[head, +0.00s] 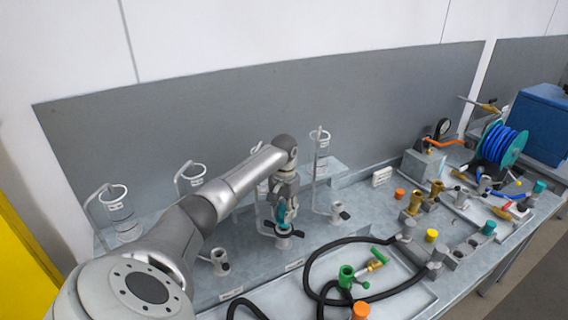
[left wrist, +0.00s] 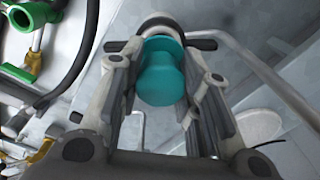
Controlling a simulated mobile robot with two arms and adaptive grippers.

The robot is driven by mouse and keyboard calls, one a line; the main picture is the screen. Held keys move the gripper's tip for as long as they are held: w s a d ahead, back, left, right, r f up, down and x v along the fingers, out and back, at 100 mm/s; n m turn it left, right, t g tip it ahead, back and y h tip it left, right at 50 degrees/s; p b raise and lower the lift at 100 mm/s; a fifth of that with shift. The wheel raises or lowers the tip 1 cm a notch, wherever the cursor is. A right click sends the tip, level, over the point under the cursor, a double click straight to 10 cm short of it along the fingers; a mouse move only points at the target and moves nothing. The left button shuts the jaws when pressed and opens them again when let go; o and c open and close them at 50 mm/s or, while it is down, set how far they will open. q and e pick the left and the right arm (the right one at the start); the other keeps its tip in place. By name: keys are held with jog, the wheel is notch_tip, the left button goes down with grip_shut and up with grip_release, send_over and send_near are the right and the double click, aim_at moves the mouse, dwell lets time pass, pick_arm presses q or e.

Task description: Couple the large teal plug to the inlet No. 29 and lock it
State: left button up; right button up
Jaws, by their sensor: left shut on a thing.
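The large teal plug (head: 282,212) is in my left gripper (head: 280,205), over one of the inlets in the back row. In the left wrist view the teal plug (left wrist: 165,78) sits between the two fingers of the left gripper (left wrist: 163,85), which are shut on it. The inlet (head: 284,242) below is a short grey collar with dark lever arms out to its sides; the wrist view shows it (left wrist: 158,22) right at the plug's far end. I cannot tell whether the plug is seated in it. The number label is unreadable. My right gripper is not in view.
Similar inlets stand to the left (head: 220,262) and right (head: 338,212), with ring-topped stands behind. A black hose (head: 322,252) loops over the tray at front, near a green fitting (head: 346,275). A hose reel (head: 500,145) and several coloured caps crowd the right.

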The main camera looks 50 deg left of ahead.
pick_arm(q)
jog(key=shift+f, duration=0.15)
jog(key=shift+f+b, duration=0.35)
jog(key=shift+f, duration=0.65)
jog(key=shift+f, duration=0.35)
dwell(0.3)
jog(key=o, duration=1.1)
jog(key=shift+o, duration=0.3)
jog(key=shift+r+p, duration=0.5)
jog(key=shift+r, duration=3.45)
